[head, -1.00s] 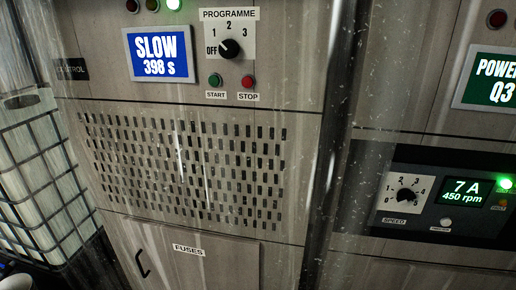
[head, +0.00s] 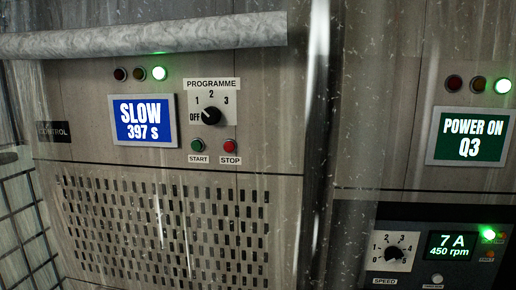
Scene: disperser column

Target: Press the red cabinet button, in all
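The red cabinet button (head: 230,146) sits on the control cabinet's grey panel, above a label reading STOP. A green button (head: 197,145) labelled START is just left of it. The black PROGRAMME knob (head: 211,115) is above the two buttons, with OFF, 1, 2 and 3 around it; its pointer is toward OFF. The blue display (head: 144,120) to the left reads SLOW 397 s. Neither of my grippers is in the head view, and nothing touches the red button.
A thick pale pipe (head: 140,37) crosses the cabinet's top. A perforated vent panel (head: 165,225) lies below the buttons. At right are a green POWER ON Q3 display (head: 473,136) and a black speed unit (head: 440,245) reading 7 A, 450 rpm. A vertical transparent, streaked surface stands in front.

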